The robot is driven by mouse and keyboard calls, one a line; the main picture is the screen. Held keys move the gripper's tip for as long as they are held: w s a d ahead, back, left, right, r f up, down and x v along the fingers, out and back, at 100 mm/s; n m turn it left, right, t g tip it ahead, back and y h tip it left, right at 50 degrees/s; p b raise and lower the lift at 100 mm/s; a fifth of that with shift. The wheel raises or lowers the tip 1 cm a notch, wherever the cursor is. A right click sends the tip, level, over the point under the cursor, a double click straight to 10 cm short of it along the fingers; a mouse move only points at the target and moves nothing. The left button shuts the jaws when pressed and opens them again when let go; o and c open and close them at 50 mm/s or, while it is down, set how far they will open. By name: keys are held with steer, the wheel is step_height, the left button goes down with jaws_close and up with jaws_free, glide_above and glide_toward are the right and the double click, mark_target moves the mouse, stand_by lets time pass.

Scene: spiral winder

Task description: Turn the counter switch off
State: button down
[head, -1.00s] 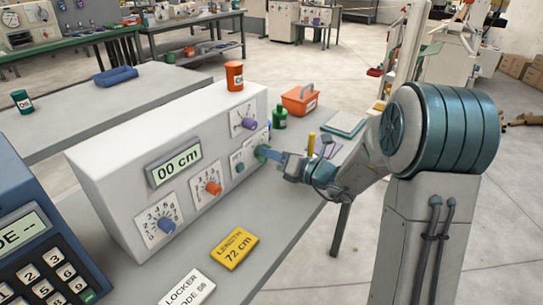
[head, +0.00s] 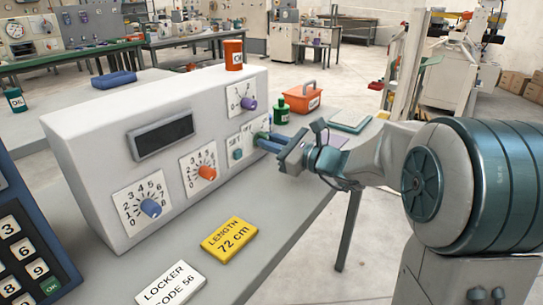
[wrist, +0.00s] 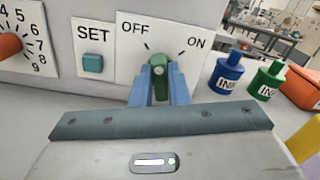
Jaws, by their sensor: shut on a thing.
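The counter is a pale box (head: 85,150) on the grey bench, and its display (head: 163,136) is dark. Its green switch (wrist: 160,68) sits on a white plate marked OFF at left and ON at right in the wrist view. The switch's rounded top lies nearer the OFF mark and looks almost upright. My gripper (wrist: 160,88) is shut on the green switch, with a blue finger on each side. In the head view my gripper (head: 265,141) reaches the switch from the right, and the fingers hide most of it.
A teal SET button (wrist: 93,63) is left of the switch. An orange knob (head: 207,172), blue knob (head: 150,208) and purple knob (head: 249,103) are on the same face. Ink bottles (wrist: 226,73) stand to the right. Yellow (head: 230,239) and white (head: 171,285) cards lie in front.

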steer(key=n+b, duration=0.1)
steer(key=b, duration=0.1)
steer(key=n+b, duration=0.2)
steer(key=shift+s+a+f, duration=0.1)
steer(key=shift+f, duration=0.2)
steer(key=shift+r+n+b, duration=0.1)
steer(key=shift+n+b, duration=0.7)
steer(key=shift+b, duration=0.15)
steer(key=shift+r, duration=0.1)
steer(key=c, duration=1.4)
jaws_free()
steer(key=p+v, duration=0.2)
steer(key=v, duration=1.2)
